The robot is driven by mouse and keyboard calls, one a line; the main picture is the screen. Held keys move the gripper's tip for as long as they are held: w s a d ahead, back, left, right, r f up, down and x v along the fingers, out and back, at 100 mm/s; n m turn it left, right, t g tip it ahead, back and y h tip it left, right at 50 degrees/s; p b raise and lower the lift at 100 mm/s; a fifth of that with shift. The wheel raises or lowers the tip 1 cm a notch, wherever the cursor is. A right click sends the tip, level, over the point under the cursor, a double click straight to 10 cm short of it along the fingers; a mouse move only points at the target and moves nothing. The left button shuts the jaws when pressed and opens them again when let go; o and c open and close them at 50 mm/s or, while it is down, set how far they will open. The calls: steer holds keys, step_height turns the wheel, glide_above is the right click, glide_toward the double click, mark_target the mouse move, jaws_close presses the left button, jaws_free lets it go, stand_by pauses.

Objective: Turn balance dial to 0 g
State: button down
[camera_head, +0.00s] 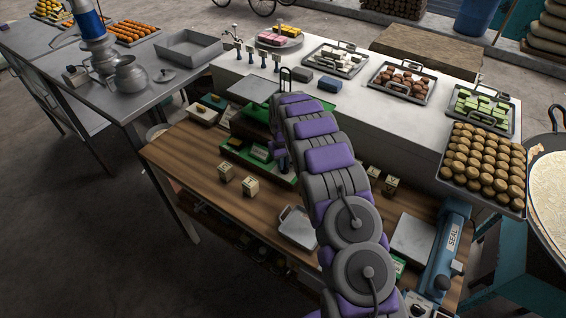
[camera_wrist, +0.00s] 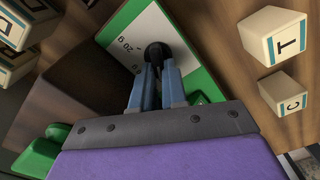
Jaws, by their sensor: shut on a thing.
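The green balance (camera_head: 234,152) stands on the wooden bench, partly hidden behind my arm in the head view. In the wrist view its white dial face (camera_wrist: 128,42) with dark markings sits in a green frame (camera_wrist: 203,84). A round black knob (camera_wrist: 157,53) is at the dial's middle. My gripper (camera_wrist: 156,72) has its two blue-grey fingers shut on the knob. The fingers cover part of the dial, and I cannot tell which value it is set to. In the head view my gripper is at the balance's front, mostly hidden by my arm.
Lettered blocks (camera_wrist: 284,38) lie close to the right of the dial in the wrist view. More blocks (camera_head: 250,186) sit on the wooden bench (camera_head: 190,160). A blue sealing machine (camera_head: 447,250) stands at the right. Trays of sweets (camera_head: 402,82) line the white counter behind.

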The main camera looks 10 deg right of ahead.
steer(key=c, duration=1.2)
jaws_free()
steer(key=shift+o, duration=0.2)
step_height(320, 180, up, 17)
steer(key=shift+r, duration=0.15)
steer(key=s+r+m+g+b, duration=0.15)
steer(key=s+r, duration=0.25)
steer(key=s, duration=0.8)
steer(key=s+r+m+t+b, duration=0.1)
steer(key=s+r+b, duration=0.25)
steer(key=s, duration=0.85)
steer(key=s+f+b, duration=0.1)
steer(key=s+f, duration=0.2)
steer(key=s, duration=1.1)
steer(key=s+f+g+b, duration=0.1)
steer(key=s+f+b, duration=0.1)
steer(key=s, duration=1.2)
steer(key=shift+s+a+f+m, duration=0.15)
steer(key=shift+s+f+m, duration=0.2)
steer(key=shift+f, duration=0.5)
